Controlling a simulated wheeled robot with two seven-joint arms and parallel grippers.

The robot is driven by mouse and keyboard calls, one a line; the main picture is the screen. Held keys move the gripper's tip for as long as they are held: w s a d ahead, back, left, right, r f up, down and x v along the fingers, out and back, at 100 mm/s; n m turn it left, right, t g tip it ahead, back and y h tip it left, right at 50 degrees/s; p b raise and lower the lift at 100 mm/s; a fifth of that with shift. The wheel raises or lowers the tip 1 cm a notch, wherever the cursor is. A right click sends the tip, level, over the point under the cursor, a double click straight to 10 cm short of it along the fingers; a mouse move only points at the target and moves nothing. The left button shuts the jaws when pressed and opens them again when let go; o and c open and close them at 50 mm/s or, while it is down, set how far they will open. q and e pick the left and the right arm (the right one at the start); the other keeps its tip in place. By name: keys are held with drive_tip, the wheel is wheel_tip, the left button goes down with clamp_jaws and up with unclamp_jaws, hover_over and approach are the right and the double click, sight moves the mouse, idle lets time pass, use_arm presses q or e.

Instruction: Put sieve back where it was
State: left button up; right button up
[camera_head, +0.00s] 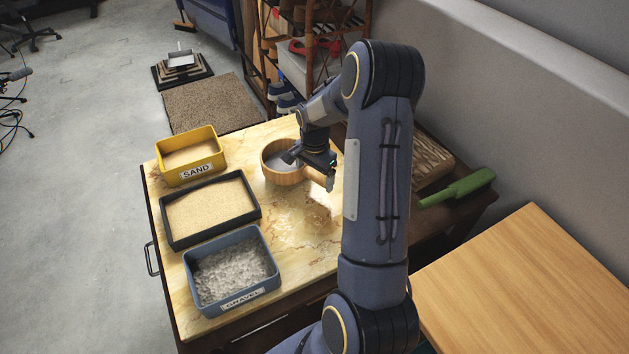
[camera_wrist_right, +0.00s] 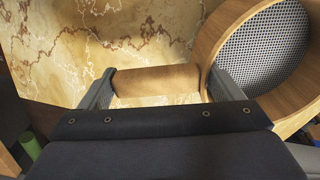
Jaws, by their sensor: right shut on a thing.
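The sieve (camera_head: 283,177) is a round wooden ring with a grey mesh and a short wooden handle. It is over the back right of the marble-topped table. My right gripper (camera_head: 316,168) is at its handle side. In the right wrist view, the handle (camera_wrist_right: 155,80) lies between the two fingers of my right gripper (camera_wrist_right: 160,76), with the ring and mesh to the right. The gripper is shut on the sieve. I cannot tell whether the sieve touches the tabletop. My left gripper is not in view.
On the table's left are a yellow SAND bin (camera_head: 190,177), a black tray of sand (camera_head: 168,225) and a blue GRAVEL bin (camera_head: 243,301). A green-handled brush (camera_head: 458,190) lies to the right. A shelf (camera_head: 312,50) stands behind. The marble middle (camera_head: 295,235) is clear.

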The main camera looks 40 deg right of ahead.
drive_tip(key=shift+f, duration=1.6)
drive_tip(key=o, duration=1.1)
drive_tip(key=shift+o, duration=0.2)
drive_tip(key=shift+r, duration=0.1)
wheel_tip(320, 180, up, 12)
drive_tip(key=shift+a+f, duration=0.1)
drive_tip(key=s+a+r+n+t+y, duration=0.1)
drive_tip(key=s+a+r+n+t, duration=0.1)
drive_tip(key=s+a+r+n, duration=0.55)
drive_tip(key=s+a+r+n+t+y, duration=0.25)
drive_tip(key=s+a+r, duration=0.2)
drive_tip(key=a, duration=0.65)
drive_tip(key=s+a+f+n+t, duration=0.1)
drive_tip(key=s+a+f+n, duration=0.1)
drive_tip(key=s+a+n, duration=0.3)
drive_tip(key=shift+s+a+n, duration=0.3)
drive_tip(key=shift+s+a, duration=0.6)
drive_tip(key=shift+s, duration=0.25)
